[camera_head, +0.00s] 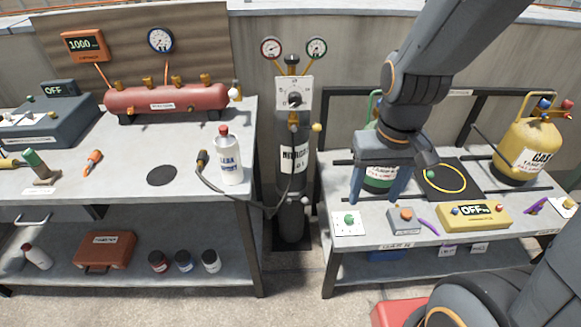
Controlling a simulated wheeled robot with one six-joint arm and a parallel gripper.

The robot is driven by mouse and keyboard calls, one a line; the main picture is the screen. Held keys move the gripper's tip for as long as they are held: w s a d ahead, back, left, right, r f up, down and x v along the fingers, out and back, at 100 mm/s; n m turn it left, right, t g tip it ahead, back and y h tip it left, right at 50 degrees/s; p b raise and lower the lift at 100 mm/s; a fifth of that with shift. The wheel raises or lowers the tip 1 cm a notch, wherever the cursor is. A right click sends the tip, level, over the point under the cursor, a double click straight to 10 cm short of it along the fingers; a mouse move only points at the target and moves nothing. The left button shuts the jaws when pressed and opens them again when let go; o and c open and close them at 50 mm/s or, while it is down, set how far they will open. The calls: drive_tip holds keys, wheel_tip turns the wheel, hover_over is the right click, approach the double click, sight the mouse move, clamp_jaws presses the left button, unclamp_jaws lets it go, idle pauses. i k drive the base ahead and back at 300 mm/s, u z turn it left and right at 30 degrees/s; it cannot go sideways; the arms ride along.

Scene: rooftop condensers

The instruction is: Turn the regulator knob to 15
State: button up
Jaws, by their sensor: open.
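The regulator knob (295,99) is a small dark knob on a white square dial plate (293,92). The plate sits on the dark nitrogen cylinder (293,185) standing between the two benches. The numbers on the plate are too small to read, so I cannot tell the setting. My gripper (376,197) is open, pointing down over the right bench, to the right of and below the knob. It is apart from the knob and partly hides a green cylinder (380,178).
The left bench (225,205) holds a red manifold (168,100) and a white leak bottle (229,160). A hose runs from it towards the cylinder. The right bench (335,205) holds a yellow OFF box (474,215) and a yellow gas cylinder (528,145). A yellow-tipped valve (317,127) juts from the nitrogen cylinder.

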sight(294, 99)
drive_tip(key=z, duration=2.25)
drive_tip(key=k, duration=1.35)
drive_tip(key=u, duration=2.2)
drive_tip(key=i, duration=0.5)
